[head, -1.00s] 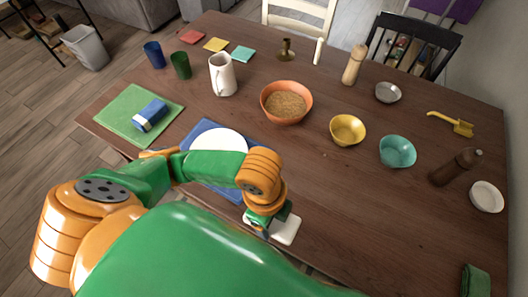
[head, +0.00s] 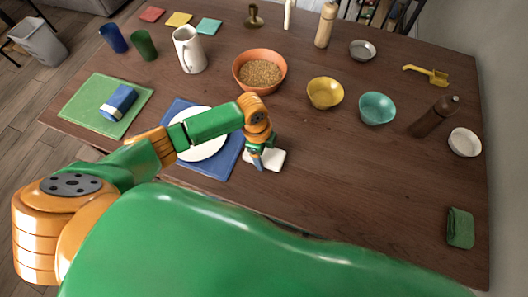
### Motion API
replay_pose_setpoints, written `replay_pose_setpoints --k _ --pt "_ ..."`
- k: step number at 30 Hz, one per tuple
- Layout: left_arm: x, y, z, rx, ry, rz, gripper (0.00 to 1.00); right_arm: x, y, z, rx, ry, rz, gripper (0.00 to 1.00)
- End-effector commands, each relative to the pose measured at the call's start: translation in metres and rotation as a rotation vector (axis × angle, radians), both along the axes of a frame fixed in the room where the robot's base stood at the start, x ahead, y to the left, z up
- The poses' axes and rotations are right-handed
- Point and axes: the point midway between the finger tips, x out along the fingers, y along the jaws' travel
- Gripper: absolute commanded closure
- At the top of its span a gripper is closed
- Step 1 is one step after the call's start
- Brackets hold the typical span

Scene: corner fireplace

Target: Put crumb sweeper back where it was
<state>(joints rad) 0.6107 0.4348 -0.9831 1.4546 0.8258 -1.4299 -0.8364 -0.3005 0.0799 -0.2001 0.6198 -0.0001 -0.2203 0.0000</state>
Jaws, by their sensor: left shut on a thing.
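My left gripper (head: 257,156) reaches over the table from the left, jaws pointing down. It is shut on a small white block (head: 276,160), which I take to be the crumb sweeper. The block is low over the table beside the right edge of the blue placemat (head: 224,169). The gripper hides part of it, and I cannot tell whether it touches the tabletop. My right gripper is out of view.
A white plate (head: 207,148) lies on the blue placemat. Behind stand an orange bowl (head: 260,57), yellow bowl (head: 325,94) and teal bowl (head: 377,109). A brown bottle (head: 430,118), yellow tool (head: 428,75) and green cloth (head: 460,228) are at right. The front-right tabletop (head: 370,190) is clear.

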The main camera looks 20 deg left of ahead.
Motion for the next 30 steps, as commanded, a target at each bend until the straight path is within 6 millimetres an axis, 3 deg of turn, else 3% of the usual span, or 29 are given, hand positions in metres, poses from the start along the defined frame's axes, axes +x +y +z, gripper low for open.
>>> replay_pose_setpoints --k 5,6,9,17,27,30 --pt "0.0 0.0 -0.003 0.0 0.0 0.001 0.86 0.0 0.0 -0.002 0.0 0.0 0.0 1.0" --pt "0.0 0.0 -0.003 0.0 0.0 0.0 0.2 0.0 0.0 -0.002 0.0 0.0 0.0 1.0" --pt "0.0 0.0 -0.003 0.0 0.0 0.0 0.0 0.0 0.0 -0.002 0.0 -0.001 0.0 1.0" --pt "0.0 0.0 0.005 -0.001 -0.001 0.0 0.0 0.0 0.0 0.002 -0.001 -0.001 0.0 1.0" --pt "0.001 0.011 0.092 -0.001 -0.004 0.0 0.0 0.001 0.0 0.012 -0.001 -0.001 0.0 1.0" --pt "0.001 0.013 0.109 -0.002 -0.001 0.001 0.0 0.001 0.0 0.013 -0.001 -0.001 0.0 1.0"
